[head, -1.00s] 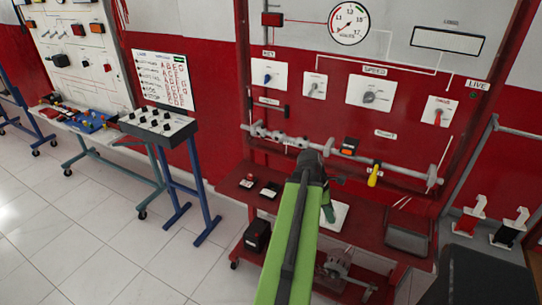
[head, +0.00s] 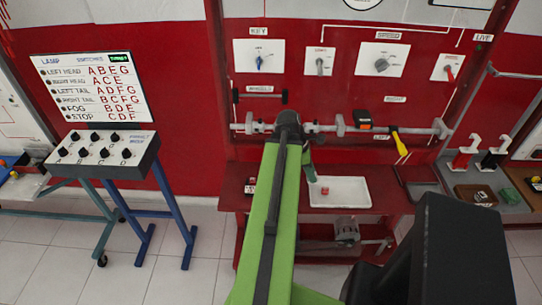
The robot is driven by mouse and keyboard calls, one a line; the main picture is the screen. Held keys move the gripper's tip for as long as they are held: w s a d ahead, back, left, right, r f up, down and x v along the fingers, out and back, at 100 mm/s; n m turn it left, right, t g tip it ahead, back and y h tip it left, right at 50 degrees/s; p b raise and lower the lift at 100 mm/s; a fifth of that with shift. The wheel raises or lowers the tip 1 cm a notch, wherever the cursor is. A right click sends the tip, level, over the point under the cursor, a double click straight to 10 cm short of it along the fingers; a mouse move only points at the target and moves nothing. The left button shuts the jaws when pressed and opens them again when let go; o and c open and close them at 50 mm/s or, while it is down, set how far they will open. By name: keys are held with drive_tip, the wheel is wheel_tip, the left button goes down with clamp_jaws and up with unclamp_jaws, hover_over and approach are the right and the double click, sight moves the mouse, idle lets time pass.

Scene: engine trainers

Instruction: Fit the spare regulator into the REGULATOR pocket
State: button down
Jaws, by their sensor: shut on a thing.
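My green arm reaches up the middle of the head view to a dark joint in front of the red trainer panel (head: 340,83). A short teal-green part hangs down right of the arm over a white tray (head: 350,188). My gripper's jaws are hidden behind the arm, and so is anything between them. I cannot pick out the spare regulator for certain. A small red thing (head: 324,191) shows over the tray near the teal part; I cannot tell if it lies there.
A switch console (head: 102,150) stands left. Red and black clamps (head: 467,152) stand right.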

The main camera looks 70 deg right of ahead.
drive_tip(key=shift+w, duration=0.1)
drive_tip(key=w+d, duration=0.2)
drive_tip(key=w, duration=1)
drive_tip(key=f+b, duration=0.8)
drive_tip(key=shift+s, duration=0.25)
drive_tip(key=shift+w, duration=0.1)
drive_tip(key=shift+f+b, duration=0.3)
drive_tip(key=shift+b, duration=0.05)
idle(0.6)
drive_tip(key=shift+f+b, duration=0.35)
drive_tip(key=shift+f, duration=0.25)
idle(0.3)
